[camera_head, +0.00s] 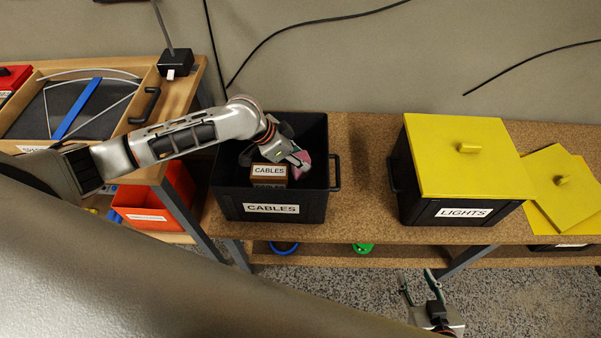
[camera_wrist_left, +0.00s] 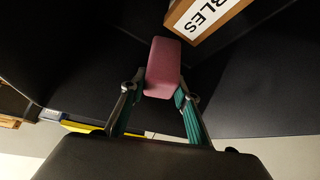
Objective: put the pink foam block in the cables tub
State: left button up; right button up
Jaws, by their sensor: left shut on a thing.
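The pink foam block (camera_head: 306,162) shows at the fingertips of my left gripper (camera_head: 299,159), inside the open black cables tub (camera_head: 226,200). In the left wrist view the pink block (camera_wrist_left: 163,64) is held between the two green-padded fingers of the left gripper (camera_wrist_left: 158,94). Dark tub walls surround it; whether the block touches the floor I cannot tell. A small brown box labelled CABLES (camera_head: 269,171) is in the tub beside the gripper. My right gripper (camera_head: 418,280) is low at the bottom edge of the head view, its fingers apart and empty.
The tub stands on a cork-topped bench (camera_head: 362,150). To its right is a black lights tub (camera_head: 461,211) with a yellow lid (camera_head: 465,170). Loose yellow lids (camera_head: 558,185) lie further right. A red bin (camera_head: 150,213) is at the lower left. Bench between the tubs is clear.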

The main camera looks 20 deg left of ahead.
aim_at(301, 172)
pick_arm(q)
notch_tip(301, 172, down, 7)
jog(key=shift+r+b, duration=0.2)
jog(key=shift+b, duration=0.35)
jog(key=shift+r, duration=0.1)
jog(key=o, duration=0.7)
